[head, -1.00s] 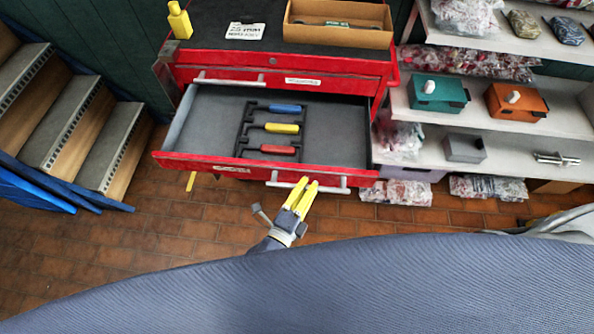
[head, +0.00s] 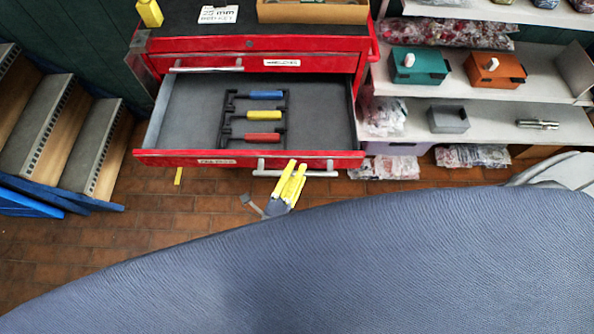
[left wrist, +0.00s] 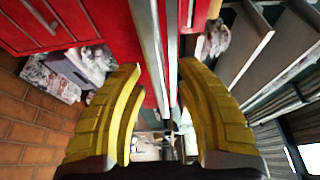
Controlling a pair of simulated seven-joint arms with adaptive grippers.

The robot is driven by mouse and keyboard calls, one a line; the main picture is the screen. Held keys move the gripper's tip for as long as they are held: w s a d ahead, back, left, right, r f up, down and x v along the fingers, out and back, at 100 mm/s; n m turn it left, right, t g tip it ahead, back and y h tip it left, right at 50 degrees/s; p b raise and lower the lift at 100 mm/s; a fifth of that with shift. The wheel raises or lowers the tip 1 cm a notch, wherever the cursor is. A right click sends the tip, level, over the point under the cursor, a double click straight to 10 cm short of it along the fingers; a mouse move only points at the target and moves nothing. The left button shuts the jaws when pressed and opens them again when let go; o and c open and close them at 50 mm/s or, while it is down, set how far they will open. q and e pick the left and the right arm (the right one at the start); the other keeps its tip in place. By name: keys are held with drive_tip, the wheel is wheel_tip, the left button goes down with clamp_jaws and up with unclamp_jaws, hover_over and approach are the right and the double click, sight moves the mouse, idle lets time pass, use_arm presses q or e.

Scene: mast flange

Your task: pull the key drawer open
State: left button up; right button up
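The red cabinet's drawer (head: 190,120) stands far open in the head view. It holds a black rack with blue, yellow and red handled tools (head: 264,115). A pale label (head: 217,161) is on its front, too blurred to read. A silver bar handle (head: 325,173) sits at the front edge. My left gripper (head: 297,164) has its yellow fingertips at this handle. In the left wrist view the fingers (left wrist: 160,66) are apart, with the silver handle bar (left wrist: 150,40) running between them. I cannot tell whether they touch it. My right gripper is not in view.
Above it is a shut drawer with a silver handle (head: 207,67). A cardboard tray (head: 312,12) and yellow bottle (head: 149,12) stand on top. Shelves with a teal box (head: 418,65) are at right, steps (head: 40,130) at left.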

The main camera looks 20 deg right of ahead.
use_arm(q)
drive_tip(key=v, duration=1.2)
idle(0.6)
drive_tip(key=s+a+f+n+g+y, duration=0.1)
drive_tip(key=s+a+f+n+y, duration=0.2)
drive_tip(key=f, duration=0.7)
drive_tip(key=s+a+f+n+g+y, duration=0.1)
drive_tip(key=a+f+n+g, duration=0.15)
drive_tip(key=f+n, duration=0.45)
drive_tip(key=s+a+f+n+g+y, duration=0.15)
drive_tip(key=a+f, duration=0.25)
drive_tip(key=f, duration=0.8)
drive_tip(key=s+a+f+n+g+y, duration=0.3)
drive_tip(key=s+a+f+n, duration=0.2)
drive_tip(key=s+a+f, duration=0.3)
drive_tip(key=s+a+f+n+g+y, duration=0.3)
drive_tip(key=s+a+f, duration=0.6)
drive_tip(key=f, duration=0.7)
drive_tip(key=shift+s+a+f+n+g, duration=0.25)
drive_tip(key=shift+a+n+g, duration=0.55)
drive_tip(key=shift+n, duration=0.55)
